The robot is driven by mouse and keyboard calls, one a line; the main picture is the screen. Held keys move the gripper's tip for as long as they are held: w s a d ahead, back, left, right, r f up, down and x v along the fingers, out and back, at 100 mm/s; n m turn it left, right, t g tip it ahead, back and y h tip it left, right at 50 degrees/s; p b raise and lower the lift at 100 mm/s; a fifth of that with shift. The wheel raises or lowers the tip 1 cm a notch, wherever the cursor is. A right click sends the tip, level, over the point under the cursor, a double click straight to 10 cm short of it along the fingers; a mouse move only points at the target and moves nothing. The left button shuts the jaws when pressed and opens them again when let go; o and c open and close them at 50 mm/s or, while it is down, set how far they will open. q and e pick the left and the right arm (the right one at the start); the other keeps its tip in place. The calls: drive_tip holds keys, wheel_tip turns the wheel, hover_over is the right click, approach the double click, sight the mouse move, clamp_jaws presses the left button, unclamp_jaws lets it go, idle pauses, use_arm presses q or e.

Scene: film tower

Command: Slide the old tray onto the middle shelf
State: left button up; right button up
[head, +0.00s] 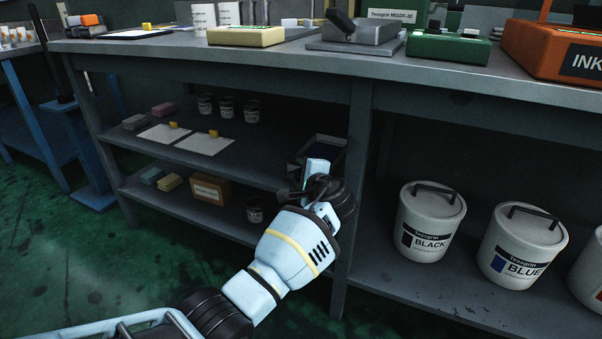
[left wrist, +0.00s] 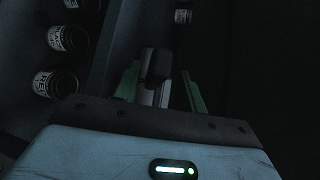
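A dark tray (head: 326,146) with a raised rim and a dark blue inside shows at the right end of the middle shelf (head: 250,150), beside the table leg. My arm hides its near part. My left gripper (head: 316,172) is at the tray's near side; in the head view its fingertips are hard to make out. In the left wrist view the two greenish fingers (left wrist: 160,88) stand apart. A pale piece with a dark block shows between them, with a gap beside the right finger. That view is very dark. My right gripper is not in view.
The middle shelf also holds white sheets (head: 205,143) with yellow blocks and several dark jars (head: 227,107). Boxes (head: 210,189) and a jar (head: 254,210) stand on the lower shelf. White buckets (head: 430,222) stand right of the table leg (head: 352,190). The tabletop above is crowded.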

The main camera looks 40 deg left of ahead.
use_arm(q)
drive_tip(key=shift+d, duration=0.1)
drive_tip(key=shift+s+d+p, duration=0.2)
drive_tip(key=shift+d+p, duration=0.1)
drive_tip(key=p+v, duration=0.3)
drive_tip(key=v, duration=0.4)
